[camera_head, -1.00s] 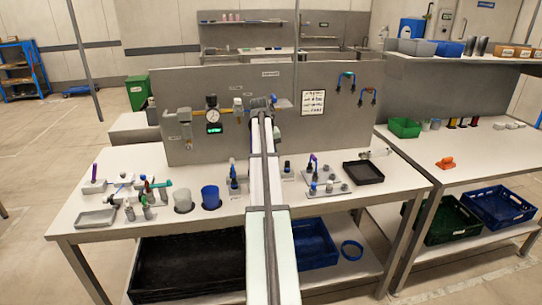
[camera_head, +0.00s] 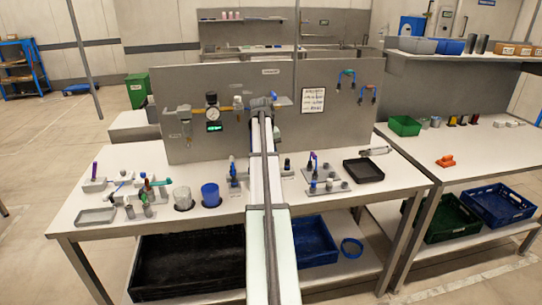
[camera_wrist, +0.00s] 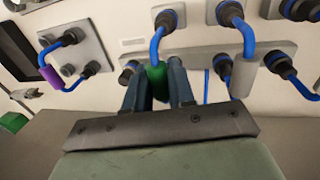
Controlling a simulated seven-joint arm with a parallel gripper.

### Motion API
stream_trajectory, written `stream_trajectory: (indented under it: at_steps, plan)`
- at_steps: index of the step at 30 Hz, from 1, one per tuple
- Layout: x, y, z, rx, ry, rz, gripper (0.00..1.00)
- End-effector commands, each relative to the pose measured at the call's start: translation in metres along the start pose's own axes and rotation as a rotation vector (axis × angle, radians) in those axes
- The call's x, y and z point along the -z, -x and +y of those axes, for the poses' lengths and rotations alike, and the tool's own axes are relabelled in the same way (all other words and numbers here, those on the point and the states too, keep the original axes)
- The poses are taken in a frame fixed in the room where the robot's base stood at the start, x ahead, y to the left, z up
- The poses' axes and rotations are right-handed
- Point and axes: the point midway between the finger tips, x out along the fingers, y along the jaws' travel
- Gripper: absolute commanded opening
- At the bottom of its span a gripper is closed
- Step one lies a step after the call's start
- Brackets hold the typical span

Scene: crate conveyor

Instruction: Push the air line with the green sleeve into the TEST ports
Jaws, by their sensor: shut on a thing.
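In the wrist view my gripper (camera_wrist: 160,88) is shut on the green sleeve (camera_wrist: 156,72) of a blue air line (camera_wrist: 155,44). The line rises from the sleeve and curves to a dark fitting (camera_wrist: 166,19) on a plate above. A grey bar (camera_wrist: 203,58) with dark ports crosses behind the fingers. One port (camera_wrist: 127,73) shows just left of the fingers and another (camera_wrist: 222,66) to their right. The fingers and sleeve hide the line's lower end, so I cannot tell whether it sits in a port. In the head view my arm covers the gripper. No TEST label is readable.
In the wrist view a white-sleeved line (camera_wrist: 243,75) is close on the right and a purple-sleeved line (camera_wrist: 50,75) is on the left. In the head view a gauge (camera_head: 211,100) is left of my arm. Cups and small fixtures stand on the bench (camera_head: 150,222).

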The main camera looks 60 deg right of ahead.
Motion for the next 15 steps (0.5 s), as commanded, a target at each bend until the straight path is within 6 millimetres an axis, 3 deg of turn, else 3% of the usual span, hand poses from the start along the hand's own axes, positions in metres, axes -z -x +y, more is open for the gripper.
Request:
stream_trajectory:
  at_steps: [5,6,15]
  plan:
    - [0.0001,0.0,0.0001,0.0,0.0,0.0,0.0]
    - [0.0001,0.0,0.0,0.0,0.0,0.0,0.25]
    - [0.0001,0.0,0.0,0.0,0.0,0.0,0.53]
